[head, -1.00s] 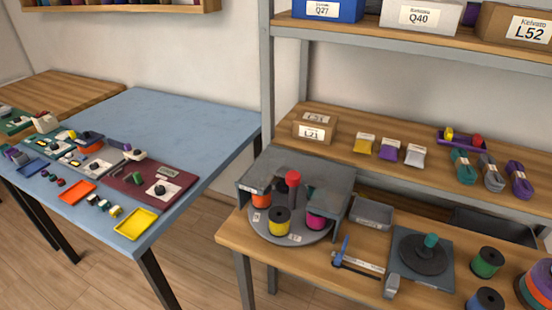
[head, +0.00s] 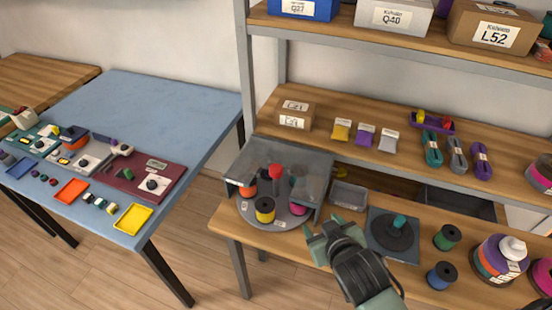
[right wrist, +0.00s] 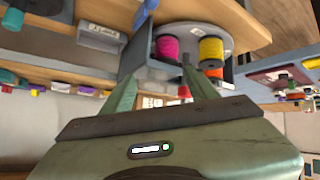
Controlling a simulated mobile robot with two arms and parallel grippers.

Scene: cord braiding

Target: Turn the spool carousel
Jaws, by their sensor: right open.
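The spool carousel is a round grey disc (head: 282,221) under a grey hood (head: 308,160) on the wooden bench. It bears a yellow spool (head: 265,210) at the front, an orange spool (head: 247,189) at left and a magenta spool (head: 299,205) at right. A red knob (head: 276,171) rises near its middle. My right gripper (head: 323,229) is open and empty, just right of the disc and apart from the knob. In the right wrist view, the disc (right wrist: 216,35) with its magenta and yellow spools shows beyond the open fingers (right wrist: 160,76). My left gripper is out of view.
A grey tray (head: 349,195) and a dark square base with a round disc (head: 393,233) stand right of the carousel. Green (head: 447,237) and blue (head: 442,275) spools stand further right. A shelf runs behind. A blue table (head: 180,110) stands at left.

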